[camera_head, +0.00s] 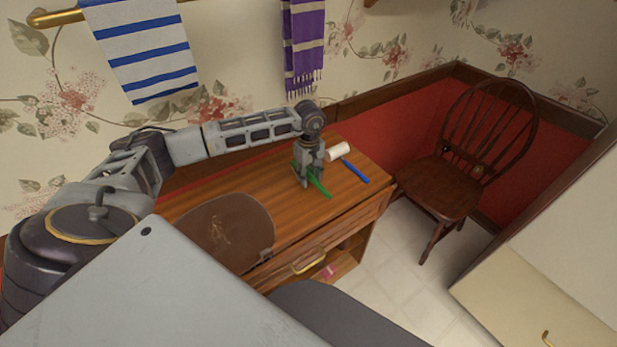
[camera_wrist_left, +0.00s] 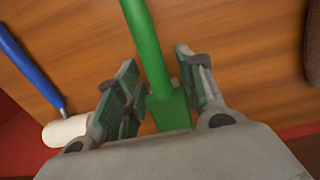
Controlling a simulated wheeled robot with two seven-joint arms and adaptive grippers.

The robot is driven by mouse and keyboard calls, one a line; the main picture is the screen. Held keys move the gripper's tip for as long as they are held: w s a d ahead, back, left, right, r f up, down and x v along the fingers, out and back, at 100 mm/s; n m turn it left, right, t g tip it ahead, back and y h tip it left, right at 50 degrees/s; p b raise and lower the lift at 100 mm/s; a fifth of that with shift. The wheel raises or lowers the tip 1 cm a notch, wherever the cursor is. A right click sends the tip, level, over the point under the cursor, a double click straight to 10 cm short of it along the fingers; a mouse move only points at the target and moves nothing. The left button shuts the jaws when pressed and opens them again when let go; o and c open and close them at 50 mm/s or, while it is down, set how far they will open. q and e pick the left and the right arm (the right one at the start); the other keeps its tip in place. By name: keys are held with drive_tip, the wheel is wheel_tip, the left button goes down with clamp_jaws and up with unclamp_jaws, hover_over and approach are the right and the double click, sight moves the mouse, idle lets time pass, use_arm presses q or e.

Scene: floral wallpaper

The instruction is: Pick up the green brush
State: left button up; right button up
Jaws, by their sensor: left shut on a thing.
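The green brush (camera_head: 318,186) is on the wooden cabinet top in the head view, beneath my left gripper (camera_head: 307,183). In the left wrist view the green brush (camera_wrist_left: 147,50) runs from the top edge down between the fingers of my left gripper (camera_wrist_left: 158,88). The gripper is shut on its wider green part. The brush's far end is cut off in the wrist view. I cannot tell whether the brush still touches the wood. My right gripper is not in view.
A blue-handled paint roller with a white roll (camera_head: 338,151) lies beside the gripper on the cabinet top (camera_head: 285,215). A brown rounded object (camera_head: 228,232) is at the left. A wooden chair (camera_head: 445,185) stands to the right. Towels hang on the wall behind.

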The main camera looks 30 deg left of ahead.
sight(309, 173)
use_arm(q)
drive_tip(key=shift+r, duration=4.4)
